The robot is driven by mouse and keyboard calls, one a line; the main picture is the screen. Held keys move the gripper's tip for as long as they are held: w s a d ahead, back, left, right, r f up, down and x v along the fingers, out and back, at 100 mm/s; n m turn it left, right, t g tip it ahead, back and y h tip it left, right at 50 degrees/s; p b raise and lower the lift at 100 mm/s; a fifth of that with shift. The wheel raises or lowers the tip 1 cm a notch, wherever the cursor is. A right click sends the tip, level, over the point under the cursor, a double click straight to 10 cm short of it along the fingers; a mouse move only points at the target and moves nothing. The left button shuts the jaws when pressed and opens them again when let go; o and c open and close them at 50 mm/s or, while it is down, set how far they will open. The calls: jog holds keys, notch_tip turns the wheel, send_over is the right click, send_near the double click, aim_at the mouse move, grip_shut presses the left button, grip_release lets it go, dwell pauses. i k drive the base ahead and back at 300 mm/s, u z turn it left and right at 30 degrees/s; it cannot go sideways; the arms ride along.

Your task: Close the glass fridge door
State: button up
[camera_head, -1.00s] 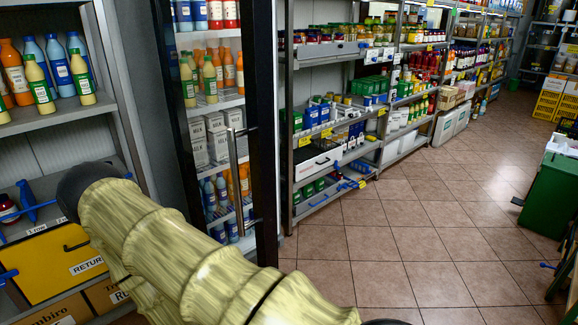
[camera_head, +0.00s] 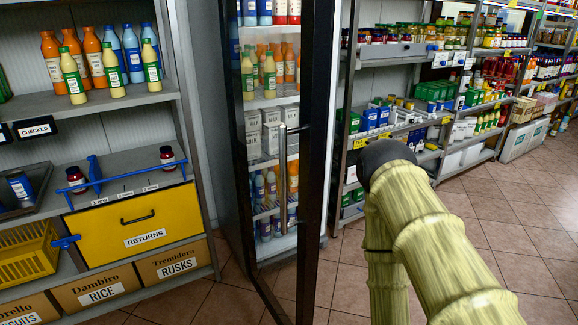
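The glass fridge door (camera_head: 313,130) stands ajar in the head view, left of centre. It has a dark frame, and its right edge with the handle stands out toward me. The upright metal handle (camera_head: 283,163) is on the door's right side. Behind the glass, the fridge shelves (camera_head: 262,157) hold bottles and white milk cartons. My arm rises from the bottom right, to the right of the door, and ends in view at a dark rounded part. My gripper's fingers do not show. I cannot tell from this view whether my arm touches the door.
Left of the fridge, a shelf unit (camera_head: 183,105) holds bottles, a yellow returns drawer (camera_head: 130,222), a yellow crate (camera_head: 28,252) and cardboard boxes (camera_head: 172,262). Stocked shelves (camera_head: 400,128) run along the back right. Tiled floor (camera_head: 530,235) is clear at right.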

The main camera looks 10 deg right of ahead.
aim_at(317, 16)
jog(key=z, duration=1.65)
jog(key=k, duration=1.35)
jog(key=u, duration=1.75)
jog(key=i, duration=1)
jog(key=z, duration=0.05)
